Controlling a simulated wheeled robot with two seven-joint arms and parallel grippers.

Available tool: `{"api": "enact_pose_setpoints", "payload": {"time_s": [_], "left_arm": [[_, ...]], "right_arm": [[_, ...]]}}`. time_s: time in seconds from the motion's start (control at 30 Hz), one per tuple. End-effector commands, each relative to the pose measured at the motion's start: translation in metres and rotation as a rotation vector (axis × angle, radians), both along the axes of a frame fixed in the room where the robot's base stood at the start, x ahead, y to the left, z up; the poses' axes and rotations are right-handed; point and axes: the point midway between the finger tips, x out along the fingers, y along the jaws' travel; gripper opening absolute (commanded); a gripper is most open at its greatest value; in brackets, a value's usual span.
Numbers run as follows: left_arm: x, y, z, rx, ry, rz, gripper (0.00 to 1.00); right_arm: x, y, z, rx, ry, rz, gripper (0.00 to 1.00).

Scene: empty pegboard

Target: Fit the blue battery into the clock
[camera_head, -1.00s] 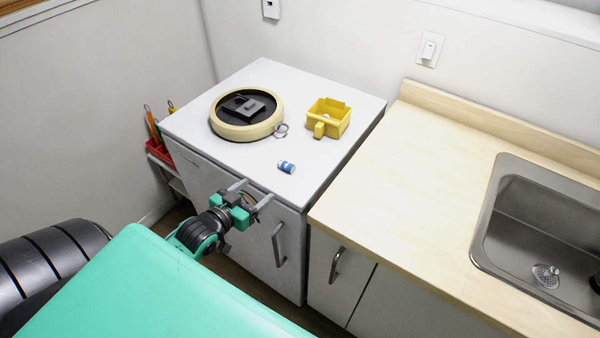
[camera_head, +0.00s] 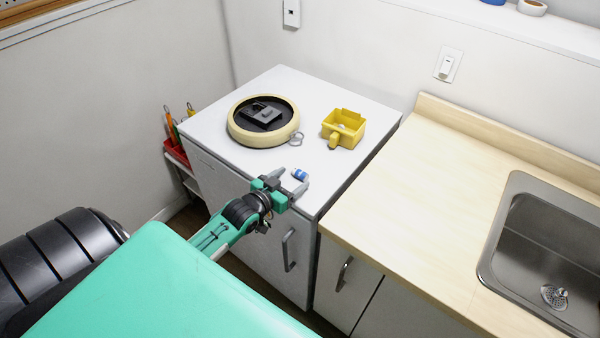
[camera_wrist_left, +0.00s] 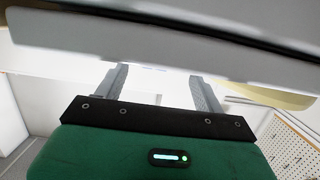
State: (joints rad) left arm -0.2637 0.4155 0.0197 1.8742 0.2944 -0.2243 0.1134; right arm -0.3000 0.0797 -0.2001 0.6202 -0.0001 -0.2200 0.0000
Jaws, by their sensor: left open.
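The clock (camera_head: 240,136) lies face down on the white cabinet top, a cream ring with a dark back and a grey raised part in its middle. The blue battery (camera_head: 300,175), blue and white, lies on the cabinet top near its front edge. My left gripper (camera_head: 291,179) is open at that front edge, its fingers close to the battery on either side of it in the picture. I cannot tell whether they touch it. In the left wrist view the two grey fingers (camera_wrist_left: 161,90) are apart with nothing seen between them; the battery is not visible there. My right gripper is not in view.
A yellow bin (camera_head: 344,128) and a small metal ring (camera_head: 296,138) sit on the cabinet top (camera_head: 362,99) beyond the battery. A wooden counter (camera_head: 405,205) with a sink (camera_head: 545,240) is to the right. A red holder (camera_head: 177,153) stands at the left.

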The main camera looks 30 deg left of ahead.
Motion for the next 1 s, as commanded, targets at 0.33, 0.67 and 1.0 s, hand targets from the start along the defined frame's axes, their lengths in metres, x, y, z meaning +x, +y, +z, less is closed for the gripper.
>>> {"api": "enact_pose_setpoints", "payload": {"time_s": [0.33,0.67,1.0], "left_arm": [[0.042,-0.004,0.0,-0.001,0.0,0.001,0.7],[0.046,-0.005,-0.003,0.0,0.0,0.0,0.7],[0.045,-0.005,-0.002,0.0,-0.001,0.0,0.21]], "right_arm": [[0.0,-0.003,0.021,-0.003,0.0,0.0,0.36],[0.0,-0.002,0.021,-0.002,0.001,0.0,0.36],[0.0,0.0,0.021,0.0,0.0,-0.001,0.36]]}}
